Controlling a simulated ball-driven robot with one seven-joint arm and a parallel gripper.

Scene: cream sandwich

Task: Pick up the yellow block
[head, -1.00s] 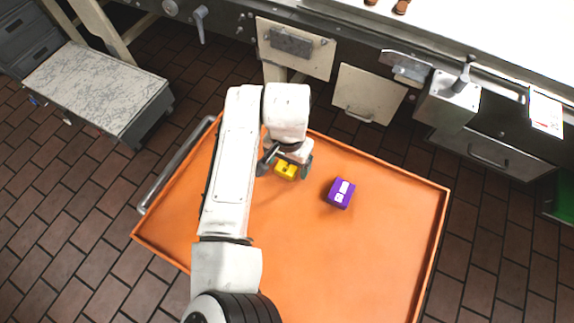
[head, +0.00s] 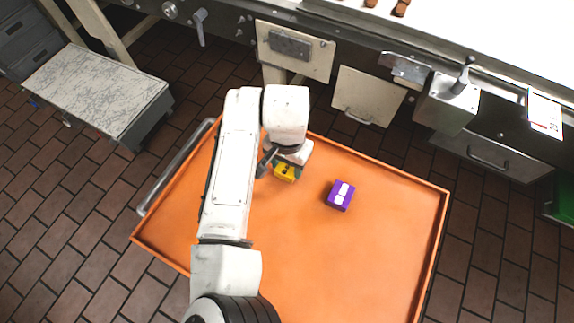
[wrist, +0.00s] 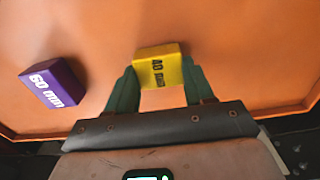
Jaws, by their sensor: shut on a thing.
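The yellow block (head: 287,172) is on the orange tray (head: 330,270) in the head view, partly hidden under my gripper. In the wrist view the yellow block (wrist: 159,66), with "40 mm" printed on it, lies between the two green fingers of my gripper (wrist: 159,78). The fingers are shut on its two sides. I cannot tell whether the block touches the tray or is slightly above it.
A purple block (head: 340,195) sits on the tray to the right of the yellow one; it shows at left in the wrist view (wrist: 54,84), marked "60 mm". The tray has a raised rim. A grey machine counter (head: 450,100) stands behind it.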

